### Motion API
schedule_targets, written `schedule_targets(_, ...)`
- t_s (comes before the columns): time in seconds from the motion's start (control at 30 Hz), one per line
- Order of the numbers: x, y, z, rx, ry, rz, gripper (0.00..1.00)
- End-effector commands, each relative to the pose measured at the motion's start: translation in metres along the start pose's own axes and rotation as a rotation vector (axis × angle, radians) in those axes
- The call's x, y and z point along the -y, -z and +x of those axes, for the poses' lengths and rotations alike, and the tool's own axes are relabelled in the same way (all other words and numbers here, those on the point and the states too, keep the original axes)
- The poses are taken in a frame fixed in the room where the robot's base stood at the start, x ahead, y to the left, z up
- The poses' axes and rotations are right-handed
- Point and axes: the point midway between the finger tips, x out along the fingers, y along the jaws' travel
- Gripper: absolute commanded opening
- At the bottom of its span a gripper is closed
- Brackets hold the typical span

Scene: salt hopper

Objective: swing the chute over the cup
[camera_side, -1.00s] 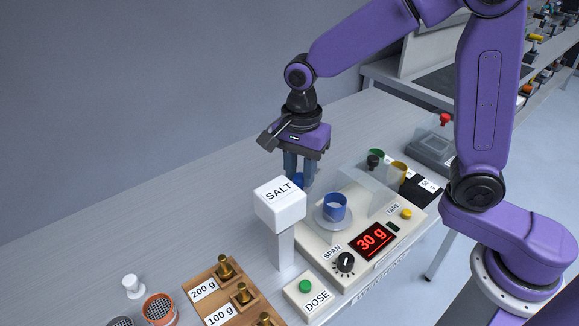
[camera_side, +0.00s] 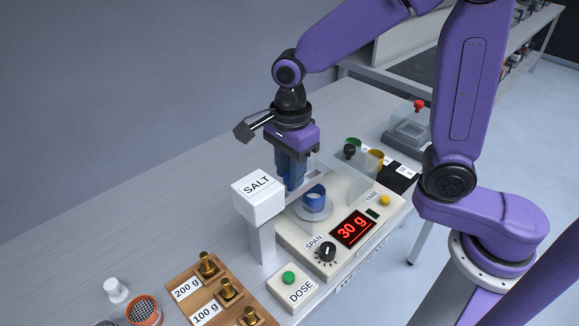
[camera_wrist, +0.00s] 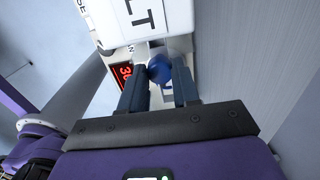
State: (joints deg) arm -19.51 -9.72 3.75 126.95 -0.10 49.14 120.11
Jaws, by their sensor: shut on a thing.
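The white SALT hopper (camera_side: 258,198) stands on its post at the left of the scale. A pale chute (camera_side: 306,177) shows beside my fingers, close above and behind the blue cup's rim in the side view; whether it is squarely over the cup I cannot tell. The blue cup (camera_side: 314,197) stands on the scale's round pan. The fingers hide much of the chute.
The scale (camera_side: 293,240) reads 30 g, with a clear shield (camera_side: 345,178) behind the cup. The DOSE box (camera_side: 291,285) with its green button is in front. A wooden weight rack (camera_side: 212,298) and an orange-rimmed container (camera_side: 145,310) stand front left. The table behind the hopper is clear.

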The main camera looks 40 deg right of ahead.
Motion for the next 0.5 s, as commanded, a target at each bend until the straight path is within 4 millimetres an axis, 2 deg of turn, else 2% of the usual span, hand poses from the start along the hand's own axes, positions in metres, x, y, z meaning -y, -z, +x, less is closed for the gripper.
schedule_targets(0.2, -0.0014, 0.0009, -0.0001, -0.002, -0.006, 0.005, 0.00)
schedule_targets(0.23, -0.0015, 0.0009, 0.0000, -0.002, -0.006, 0.005, 0.40)
schedule_targets(0.3, -0.0014, 0.0008, 0.0000, -0.002, -0.006, 0.004, 0.57)
schedule_targets(0.5, -0.0010, 0.0003, 0.0000, -0.001, -0.004, 0.002, 0.57)
